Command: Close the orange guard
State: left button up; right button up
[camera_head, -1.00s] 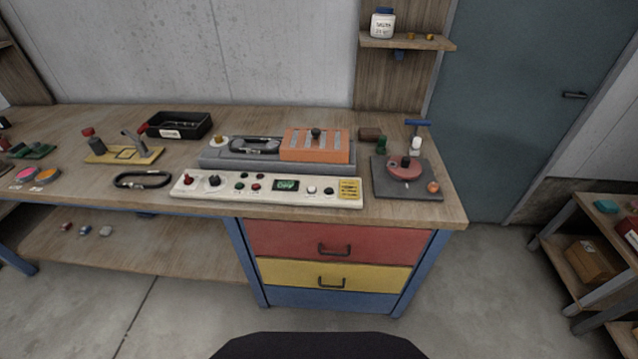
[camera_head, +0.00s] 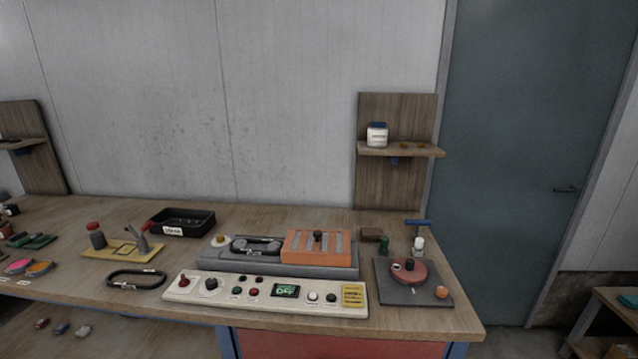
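The orange guard (camera_head: 316,247) is a slotted cover with a dark knob on top. It sits on the right part of a grey machine base (camera_head: 225,262) on the workbench. To its left, a dark oval carabiner-like piece (camera_head: 257,246) lies uncovered on the base. A white control panel (camera_head: 210,297) with knobs, buttons and a small green-lit display (camera_head: 285,290) stands in front of the base. Neither of my grippers is in view.
A black bin (camera_head: 182,222) and a yellow plate (camera_head: 105,252) with a clamp stand to the left. A dark plate (camera_head: 400,294) with a red round device (camera_head: 409,271) stands at the right. A loose dark carabiner (camera_head: 136,279) lies at the front left. A shelf (camera_head: 400,151) holds a white jar.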

aim_at(316, 257)
jog(key=k+j+z, duration=0.1)
jog(key=z, duration=0.3)
jog(key=k+z, duration=0.6)
jog(key=z, duration=0.2)
